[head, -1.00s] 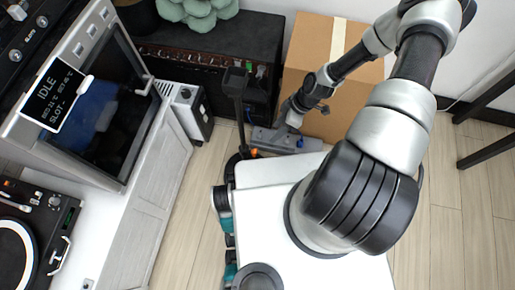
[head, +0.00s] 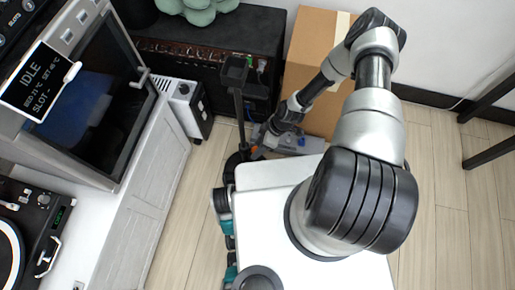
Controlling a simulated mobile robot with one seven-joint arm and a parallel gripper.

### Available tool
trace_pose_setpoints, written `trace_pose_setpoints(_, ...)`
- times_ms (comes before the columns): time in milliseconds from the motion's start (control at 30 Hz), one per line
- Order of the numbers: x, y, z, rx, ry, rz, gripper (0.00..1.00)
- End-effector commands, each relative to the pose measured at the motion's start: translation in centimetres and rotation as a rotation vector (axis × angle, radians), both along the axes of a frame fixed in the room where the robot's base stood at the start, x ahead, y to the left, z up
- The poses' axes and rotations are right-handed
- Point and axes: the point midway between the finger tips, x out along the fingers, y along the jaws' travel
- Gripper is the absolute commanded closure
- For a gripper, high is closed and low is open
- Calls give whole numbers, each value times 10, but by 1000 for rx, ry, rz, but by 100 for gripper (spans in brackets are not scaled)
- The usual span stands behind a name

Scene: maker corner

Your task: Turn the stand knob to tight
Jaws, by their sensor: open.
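A black stand (head: 238,105) with a slim upright post and a wider top rises from the floor in front of the black amplifier. A small orange part (head: 254,153), which may be the knob, shows low beside the post. Its setting cannot be read. My gripper (head: 260,146) is open and points down and left, right at the orange part. It partly covers that part, and I cannot tell whether they touch.
A black amplifier (head: 200,50) and a cardboard box (head: 306,45) stand behind. A grey item with a blue end (head: 298,143) lies right of my gripper. A white cabinet (head: 150,190) bounds the left; wooden floor is clear at right.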

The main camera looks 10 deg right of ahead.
Motion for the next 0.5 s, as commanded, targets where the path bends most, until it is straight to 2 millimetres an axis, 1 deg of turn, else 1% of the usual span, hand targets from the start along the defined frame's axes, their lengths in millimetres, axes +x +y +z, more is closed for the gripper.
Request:
trace_pose_setpoints(33, 0, 2, -5, 0, 0, 0, 52)
trace_pose_setpoints(100, 0, 3, -7, 0, 0, -1, 52)
trace_pose_setpoints(367, 0, 3, -8, 0, 0, -1, 52)
trace_pose_setpoints(400, 0, 3, -8, 0, 0, -1, 54)
trace_pose_setpoints(467, 0, 3, -7, 0, 0, -1, 64)
trace_pose_setpoints(500, 0, 3, -7, 0, 0, -1, 70)
